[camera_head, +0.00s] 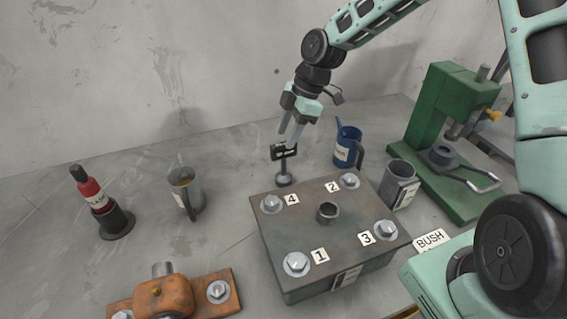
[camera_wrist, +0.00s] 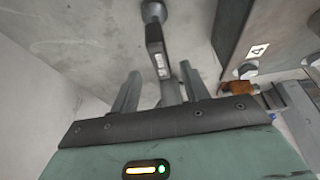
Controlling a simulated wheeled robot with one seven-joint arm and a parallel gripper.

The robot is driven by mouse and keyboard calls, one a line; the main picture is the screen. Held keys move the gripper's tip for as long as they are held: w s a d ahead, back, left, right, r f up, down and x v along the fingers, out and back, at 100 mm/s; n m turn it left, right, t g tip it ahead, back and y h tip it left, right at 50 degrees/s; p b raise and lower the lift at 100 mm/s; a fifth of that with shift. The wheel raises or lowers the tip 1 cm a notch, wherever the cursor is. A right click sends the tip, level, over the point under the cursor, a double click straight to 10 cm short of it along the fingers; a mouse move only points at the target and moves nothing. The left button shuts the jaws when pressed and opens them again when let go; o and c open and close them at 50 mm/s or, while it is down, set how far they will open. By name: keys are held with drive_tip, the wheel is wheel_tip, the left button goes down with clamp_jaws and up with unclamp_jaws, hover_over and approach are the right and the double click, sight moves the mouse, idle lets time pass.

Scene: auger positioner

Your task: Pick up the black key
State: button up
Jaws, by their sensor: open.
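The black key (camera_head: 284,152) stands upright behind the metal block, with its flat black head on top of a stem and round foot. In the wrist view the key (camera_wrist: 155,45) reaches into the space between my fingers. My gripper (camera_head: 289,139) points down at the key's head, and its fingertips overlap the head in the head view. In the wrist view my gripper (camera_wrist: 160,72) is open, with one finger on each side of the key. I cannot tell whether either finger touches it.
The block (camera_head: 330,245) with numbered bolts stands just in front of the key. A blue mug (camera_head: 346,150) and a grey cup (camera_head: 398,185) stand to the right, near a green press (camera_head: 435,120). A metal mug (camera_head: 186,190) and a red bottle (camera_head: 93,192) stand left.

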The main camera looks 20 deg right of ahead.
sight(281, 151)
drive_tip(key=shift+d+p+x, duration=0.15)
drive_tip(key=shift+p+x, duration=0.45)
drive_tip(key=shift+x, duration=1)
drive_tip(key=shift+d+p+x, duration=0.15)
drive_tip(key=shift+p+x, duration=0.4)
drive_tip(key=shift+x, duration=1.05)
drive_tip(key=shift+f, duration=0.1)
clamp_jaws()
